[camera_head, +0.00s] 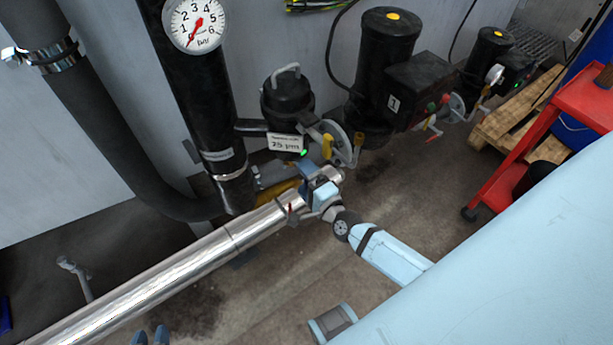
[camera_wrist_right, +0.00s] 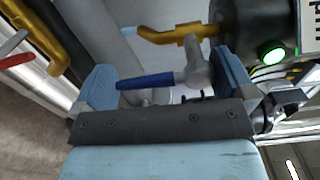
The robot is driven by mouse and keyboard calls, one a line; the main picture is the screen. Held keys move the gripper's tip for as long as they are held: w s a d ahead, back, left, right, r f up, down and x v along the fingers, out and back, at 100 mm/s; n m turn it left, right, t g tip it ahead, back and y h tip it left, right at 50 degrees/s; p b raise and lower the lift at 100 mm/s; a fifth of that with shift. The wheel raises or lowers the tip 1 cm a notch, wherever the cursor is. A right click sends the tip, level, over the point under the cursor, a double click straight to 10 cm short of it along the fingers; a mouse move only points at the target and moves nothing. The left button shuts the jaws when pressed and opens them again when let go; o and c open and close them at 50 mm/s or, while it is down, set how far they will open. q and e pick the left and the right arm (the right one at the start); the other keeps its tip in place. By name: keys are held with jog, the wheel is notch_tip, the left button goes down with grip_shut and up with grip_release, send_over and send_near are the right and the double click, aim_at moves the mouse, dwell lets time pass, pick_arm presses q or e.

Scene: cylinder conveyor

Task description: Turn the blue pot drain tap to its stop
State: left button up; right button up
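In the right wrist view the drain tap's blue handle (camera_wrist_right: 145,81) lies crosswise between my right gripper's fingers, joined to a grey hub (camera_wrist_right: 197,65). My right gripper (camera_wrist_right: 163,84) is open around it, with one finger near the handle's tip and the other beside the hub. Whether they touch it is unclear. The black pot (camera_head: 287,100), with a white label and green light, stands behind in the head view. There my right gripper (camera_head: 317,186) is just below the pot and hides most of the tap. My left gripper (camera_head: 150,337) shows two separated fingertips at the bottom edge.
A shiny pipe (camera_head: 170,275) runs diagonally below the pot, with a red lever (camera_head: 292,215) near my right gripper. A yellow pipe (camera_wrist_right: 170,36) passes by the tap. A gauge (camera_head: 196,24), a black pump (camera_head: 388,50) and a red cart (camera_head: 545,130) stand around.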

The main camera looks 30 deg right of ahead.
jog(key=s+d, duration=0.1)
jog(key=s, duration=1.2)
jog(key=shift+s, duration=0.4)
